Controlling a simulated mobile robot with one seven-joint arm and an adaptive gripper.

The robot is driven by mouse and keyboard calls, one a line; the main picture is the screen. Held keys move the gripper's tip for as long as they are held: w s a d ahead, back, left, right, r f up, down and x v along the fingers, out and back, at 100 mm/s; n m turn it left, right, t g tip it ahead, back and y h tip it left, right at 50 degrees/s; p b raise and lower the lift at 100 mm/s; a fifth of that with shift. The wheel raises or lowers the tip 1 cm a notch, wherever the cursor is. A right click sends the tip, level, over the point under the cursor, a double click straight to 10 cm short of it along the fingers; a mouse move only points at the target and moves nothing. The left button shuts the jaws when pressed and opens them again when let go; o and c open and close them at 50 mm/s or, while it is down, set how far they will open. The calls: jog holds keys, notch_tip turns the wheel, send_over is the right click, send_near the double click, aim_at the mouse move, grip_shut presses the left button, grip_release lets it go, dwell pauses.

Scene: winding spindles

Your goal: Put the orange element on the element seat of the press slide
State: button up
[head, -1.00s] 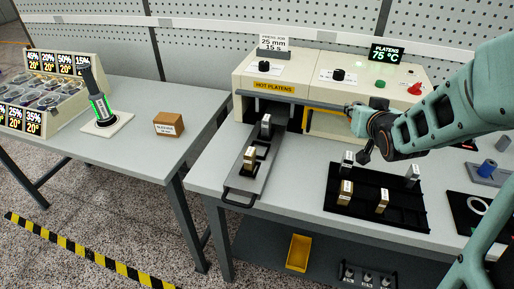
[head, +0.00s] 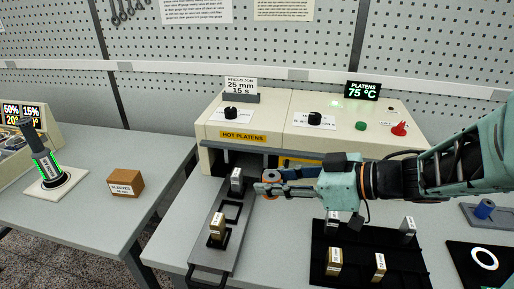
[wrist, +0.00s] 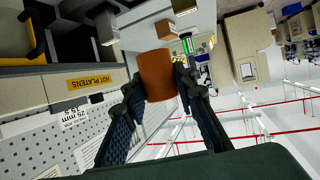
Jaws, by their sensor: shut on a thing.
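I cannot tell which part is the element seat.
The press (head: 243,138), labelled HOT PLATENS, stands behind the slide. A black tray (head: 353,262) with several upright blocks is at the front right. A brown box (head: 126,183) and a green-lit device (head: 47,165) are on the left table. Free tabletop lies left of the slide.

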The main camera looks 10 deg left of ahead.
jog(key=shift+s+f+n+g, duration=0.3)
jog(key=shift+s+f, duration=0.05)
jog(key=shift+s, duration=0.3)
jog(key=shift+a+f, duration=0.25)
jog(key=w+d+b+x, duration=0.1)
jog(key=w+b+x, duration=0.1)
jog(key=x, duration=0.6)
jog(key=b, duration=0.2)
send_over(230, 212)
jog(key=f, duration=0.5)
jog(key=shift+s+d+f, duration=0.25)
jog(key=shift+s+d, duration=0.05)
jog(key=shift+d, duration=0.05)
jog(key=shift+w+a+f, duration=0.1)
jog(key=shift+f, duration=0.1)
jog(key=shift+w+a+f+b, duration=0.15)
jog(key=shift+f+b, duration=0.1)
jog(key=shift+f, duration=0.6)
jog(key=shift+a+f+b, duration=0.1)
jog(key=shift+f+b, duration=0.1)
jog(key=shift+f, duration=0.7)
jog(key=shift+f, duration=0.1)
